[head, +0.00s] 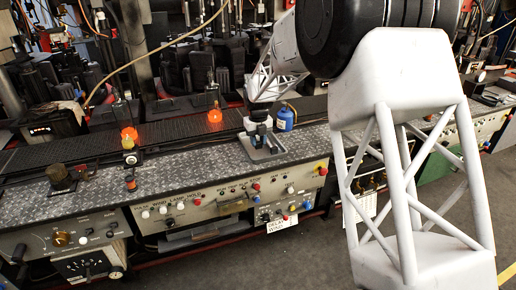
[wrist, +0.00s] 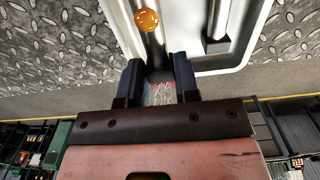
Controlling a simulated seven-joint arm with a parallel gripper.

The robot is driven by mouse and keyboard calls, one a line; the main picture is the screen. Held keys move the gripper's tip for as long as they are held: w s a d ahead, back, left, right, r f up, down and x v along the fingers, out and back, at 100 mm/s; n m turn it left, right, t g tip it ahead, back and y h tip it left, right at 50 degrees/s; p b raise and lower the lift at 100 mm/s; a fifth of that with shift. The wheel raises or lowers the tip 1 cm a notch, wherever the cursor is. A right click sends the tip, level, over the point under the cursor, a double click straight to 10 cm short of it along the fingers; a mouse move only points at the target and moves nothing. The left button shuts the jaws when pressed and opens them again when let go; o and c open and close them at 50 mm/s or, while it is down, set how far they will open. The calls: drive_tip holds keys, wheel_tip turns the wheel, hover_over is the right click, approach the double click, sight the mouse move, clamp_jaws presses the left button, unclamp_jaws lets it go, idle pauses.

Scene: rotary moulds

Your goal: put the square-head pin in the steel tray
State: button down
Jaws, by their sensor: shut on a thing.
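The steel tray (head: 250,155) lies on the bench top in the head view, and its pale rim (wrist: 240,62) fills the upper part of the wrist view. My gripper (head: 261,134) is over the tray, pointing down. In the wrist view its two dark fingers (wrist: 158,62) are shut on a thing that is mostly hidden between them. I take it for the square-head pin, but its head cannot be made out. I cannot tell whether it touches the tray floor. A grey rod with a dark end (wrist: 215,42) lies in the tray, right of the fingers.
A round orange piece (wrist: 146,20) shows just beyond the fingertips. A blue container (head: 286,118) stands close behind the tray. Orange lamps (head: 129,137) and a dark knob-like block (head: 61,177) are further left. The patterned bench top (head: 200,162) between is mostly clear.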

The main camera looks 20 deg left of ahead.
drive_tip(key=shift+f, duration=1.75)
drive_tip(key=shift+f, duration=0.1)
drive_tip(key=c, duration=1.1)
unclamp_jaws()
wheel_tip(320, 180, up, 12)
drive_tip(key=shift+r, duration=0.1)
